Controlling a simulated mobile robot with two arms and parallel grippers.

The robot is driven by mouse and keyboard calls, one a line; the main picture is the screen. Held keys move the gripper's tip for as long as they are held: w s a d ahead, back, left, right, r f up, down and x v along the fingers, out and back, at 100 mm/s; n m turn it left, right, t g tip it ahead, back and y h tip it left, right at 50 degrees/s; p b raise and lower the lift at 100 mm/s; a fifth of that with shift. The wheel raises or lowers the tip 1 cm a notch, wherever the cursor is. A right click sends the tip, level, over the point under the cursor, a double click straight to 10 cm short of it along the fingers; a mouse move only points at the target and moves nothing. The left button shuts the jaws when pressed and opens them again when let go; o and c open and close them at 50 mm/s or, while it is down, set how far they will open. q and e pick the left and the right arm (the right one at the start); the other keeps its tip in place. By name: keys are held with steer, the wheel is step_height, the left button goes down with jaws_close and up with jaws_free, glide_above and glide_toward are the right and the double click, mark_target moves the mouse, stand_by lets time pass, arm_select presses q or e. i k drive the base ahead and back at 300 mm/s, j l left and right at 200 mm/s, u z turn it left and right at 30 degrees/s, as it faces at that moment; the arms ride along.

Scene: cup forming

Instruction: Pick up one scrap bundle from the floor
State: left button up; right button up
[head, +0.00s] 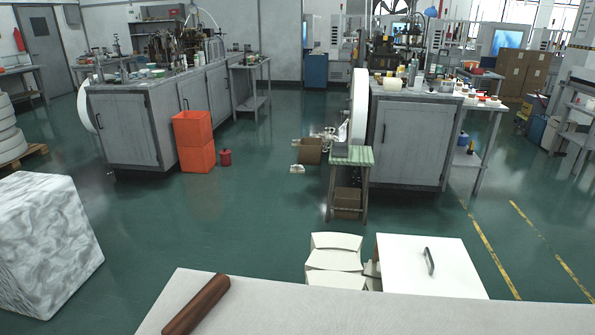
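A large grey-white block with a streaked, layered surface (45,245) sits on the green floor at the left edge; it may be a bale or bundle, but I cannot tell. White stacked pieces (335,260) show beyond the near table, beside a white box with a dark handle (425,265). A small pale item (297,169) lies on the floor near the middle, too small to identify. Which of these is a scrap bundle I cannot tell. Neither of my grippers is in view.
A pale near surface (300,312) with a brown cylinder (197,304) spans the bottom. The floor at centre left (200,220) is clear.

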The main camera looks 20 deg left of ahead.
mark_target(296, 169)
steer(key=u, duration=0.55)
steer(key=i+j+u, duration=0.1)
steer(key=j+u, duration=0.25)
steer(key=j, duration=0.15)
steer(key=i+j+u, duration=0.2)
steer(key=j+u, duration=0.15)
steer(key=i+j+u, duration=0.2)
steer(key=j+u, duration=0.15)
steer(key=i+j+u, duration=1.05)
steer(key=i+z, duration=0.4)
steer(key=i+j+z, duration=0.25)
steer(key=i+z, duration=0.15)
steer(key=i, duration=0.15)
steer(key=i+l+z, duration=0.25)
steer(key=i+z, duration=0.25)
steer(key=i+l+z, duration=0.1)
steer(key=i+z, duration=0.25)
steer(key=z, duration=0.15)
steer(key=i+j+z, duration=0.1)
steer(key=i+z, duration=0.4)
steer(key=i+l+z, duration=0.2)
steer(key=i, duration=0.4)
steer(key=i+z, duration=0.2)
steer(key=i, duration=0.4)
steer(key=i+j+z, duration=0.1)
steer(key=i+z, duration=0.15)
steer(key=i, duration=0.35)
steer(key=i+j+z, duration=0.2)
steer(key=i, duration=0.4)
